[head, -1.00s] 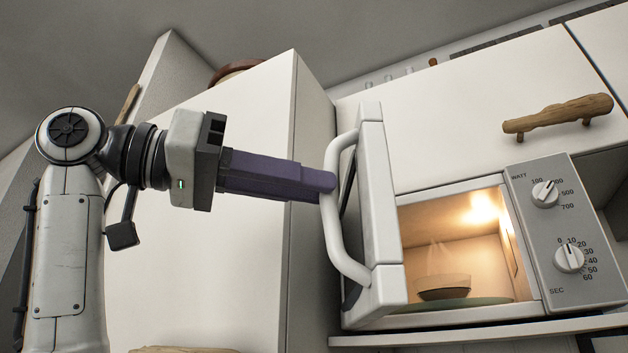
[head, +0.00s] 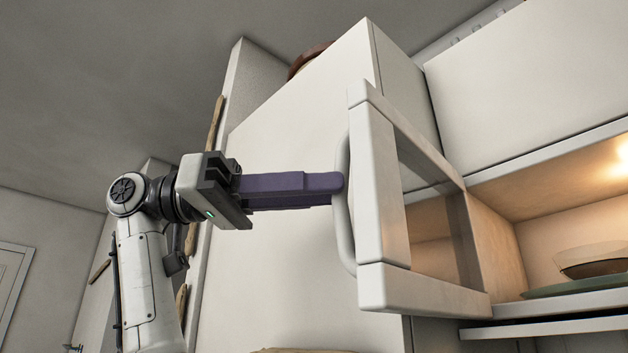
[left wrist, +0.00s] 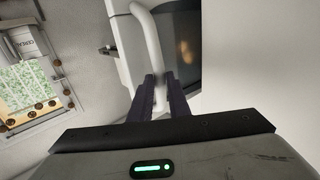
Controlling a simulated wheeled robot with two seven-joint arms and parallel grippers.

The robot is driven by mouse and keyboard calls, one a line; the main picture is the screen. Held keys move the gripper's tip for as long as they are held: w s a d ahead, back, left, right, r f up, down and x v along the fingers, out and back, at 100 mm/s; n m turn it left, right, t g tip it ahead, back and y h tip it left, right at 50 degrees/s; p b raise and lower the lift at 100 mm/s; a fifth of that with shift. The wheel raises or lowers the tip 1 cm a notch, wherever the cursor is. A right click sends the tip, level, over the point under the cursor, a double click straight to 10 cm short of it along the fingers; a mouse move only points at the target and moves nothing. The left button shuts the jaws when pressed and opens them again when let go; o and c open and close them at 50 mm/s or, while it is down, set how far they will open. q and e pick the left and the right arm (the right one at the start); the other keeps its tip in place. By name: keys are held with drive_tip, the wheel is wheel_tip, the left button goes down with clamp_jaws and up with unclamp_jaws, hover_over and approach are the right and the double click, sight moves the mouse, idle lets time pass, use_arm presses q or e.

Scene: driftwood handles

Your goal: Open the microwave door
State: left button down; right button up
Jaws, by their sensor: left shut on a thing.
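The microwave door (head: 378,185) stands swung wide open, its white frame and window facing sideways in the head view. Its curved white handle (head: 343,235) is on the left side of the door. My left gripper (head: 338,187) is shut on the handle with its purple fingers; in the left wrist view the fingers (left wrist: 165,88) close on the handle (left wrist: 148,40). The lit microwave interior (head: 545,195) shows at right, with a bowl (head: 595,262) on a green plate (head: 580,286). My right gripper is not in view.
A tall white cabinet (head: 290,130) stands behind my left gripper and the door. White upper cabinets (head: 530,90) are above the microwave.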

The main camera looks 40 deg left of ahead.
use_arm(q)
drive_tip(key=shift+w+f+n, duration=0.15)
drive_tip(key=shift+w+n, duration=0.15)
drive_tip(key=shift+w, duration=0.35)
drive_tip(key=c, duration=1.9)
unclamp_jaws()
drive_tip(key=shift+w+d, duration=0.1)
drive_tip(key=shift+o, duration=0.9)
drive_tip(key=shift+w+d+f, duration=0.15)
drive_tip(key=shift+w+d, duration=0.1)
drive_tip(key=shift+w, duration=0.35)
drive_tip(key=shift+s+a, duration=0.15)
drive_tip(key=shift+s, duration=0.1)
drive_tip(key=shift+s+a, duration=0.1)
drive_tip(key=v, duration=1)
drive_tip(key=shift+b, duration=0.35)
